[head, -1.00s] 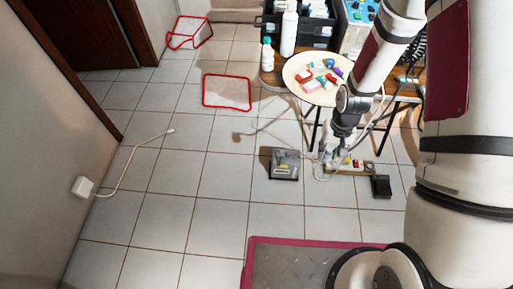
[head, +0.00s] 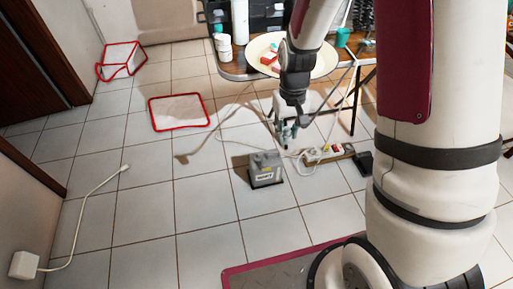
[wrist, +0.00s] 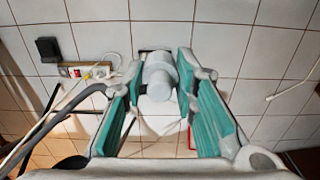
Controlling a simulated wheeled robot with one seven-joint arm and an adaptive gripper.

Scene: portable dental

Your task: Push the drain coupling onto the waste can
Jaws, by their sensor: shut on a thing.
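My gripper (head: 286,132) points down beyond and slightly right of a grey box in the head view. In the wrist view its teal-padded fingers (wrist: 160,88) are on both sides of a pale grey-white rounded piece (wrist: 158,74), which looks like the drain coupling, and are shut on it. A larger white body shows just below that piece in the picture; I cannot tell whether it is the waste can or part of the held piece. I cannot make out a seated joint. The arm partly hides this area in the head view.
The grey box (head: 266,170) stands on the tiles near a power strip (head: 327,153) and a black pedal (head: 364,162). Loose cables lie around them. A table with a round tray (head: 262,48) stands behind. A red-edged mat (head: 181,112) lies left; the floor there is mostly clear.

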